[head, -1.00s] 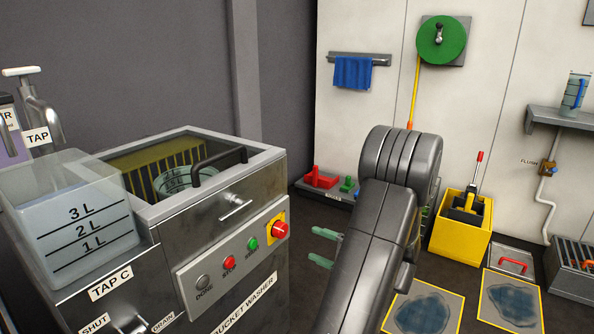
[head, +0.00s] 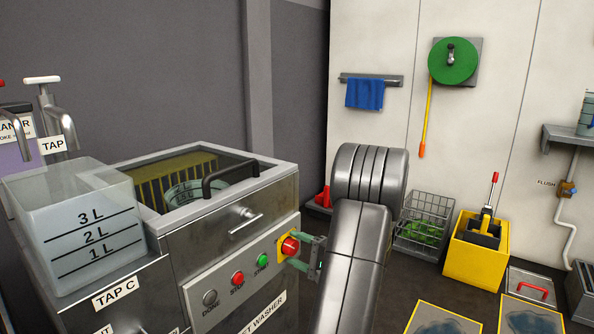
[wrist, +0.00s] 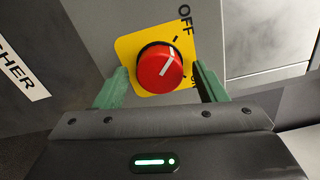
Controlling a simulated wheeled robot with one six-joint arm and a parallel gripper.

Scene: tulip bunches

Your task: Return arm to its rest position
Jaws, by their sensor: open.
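My gripper (head: 302,254) is beside the front right corner of the bucket washer (head: 232,250). In the wrist view its two green fingers (wrist: 158,90) are open, one on each side of a red rotary knob (wrist: 159,68). The knob sits on a yellow plate with an OFF label, and its white pointer is tilted up and right. I cannot tell whether the fingers touch it. In the head view the red knob (head: 289,246) shows at the panel's right end. My arm (head: 354,245) stands to the right of the washer and hides part of the floor behind it.
A clear tank with litre marks (head: 80,225) and a TAP C label are at left. The washer lid has a black handle (head: 230,178). A wire basket (head: 425,225) and yellow bucket (head: 475,260) stand right of my arm. Floor mats (head: 447,320) lie at the lower right.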

